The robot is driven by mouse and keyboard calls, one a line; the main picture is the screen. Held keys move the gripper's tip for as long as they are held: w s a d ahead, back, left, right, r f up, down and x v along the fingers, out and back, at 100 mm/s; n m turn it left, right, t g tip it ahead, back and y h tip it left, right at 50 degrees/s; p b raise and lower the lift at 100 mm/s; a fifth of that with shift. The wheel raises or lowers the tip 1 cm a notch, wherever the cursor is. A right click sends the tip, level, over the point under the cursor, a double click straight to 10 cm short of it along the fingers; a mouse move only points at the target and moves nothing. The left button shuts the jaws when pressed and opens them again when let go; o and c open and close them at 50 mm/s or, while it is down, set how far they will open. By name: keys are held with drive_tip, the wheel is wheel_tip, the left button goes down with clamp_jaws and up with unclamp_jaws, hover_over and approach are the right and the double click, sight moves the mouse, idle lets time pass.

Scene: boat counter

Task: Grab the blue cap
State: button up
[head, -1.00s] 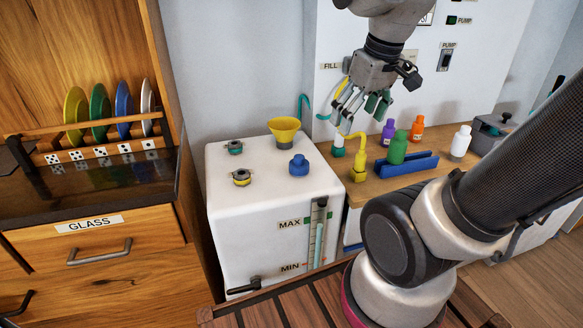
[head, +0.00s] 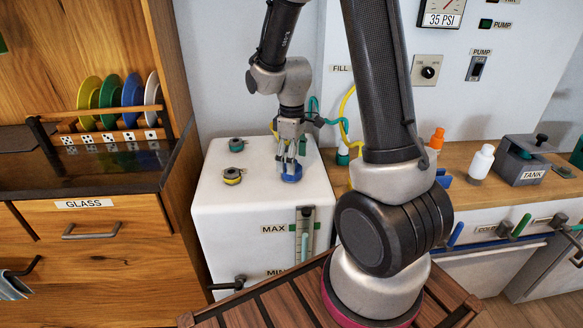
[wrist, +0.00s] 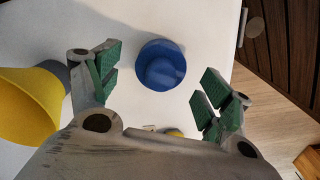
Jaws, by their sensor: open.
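The blue cap (head: 291,173) sits on top of the white tank (head: 222,200), toward its right side. My gripper (head: 290,160) points down directly over the cap in the head view and hides part of it. In the wrist view, the cap (wrist: 161,65) lies ahead of and between the two green-padded fingers of my gripper (wrist: 157,88). The fingers are spread apart, with nothing between them held. Whether the fingertips are level with the cap's sides is hard to tell.
Two small dark fittings (head: 236,145) (head: 232,176) sit on the tank's left side. A wooden counter with bottles (head: 482,162) is to the right.

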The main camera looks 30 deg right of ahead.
drive_tip(key=shift+f, duration=1.45)
drive_tip(key=c, duration=1)
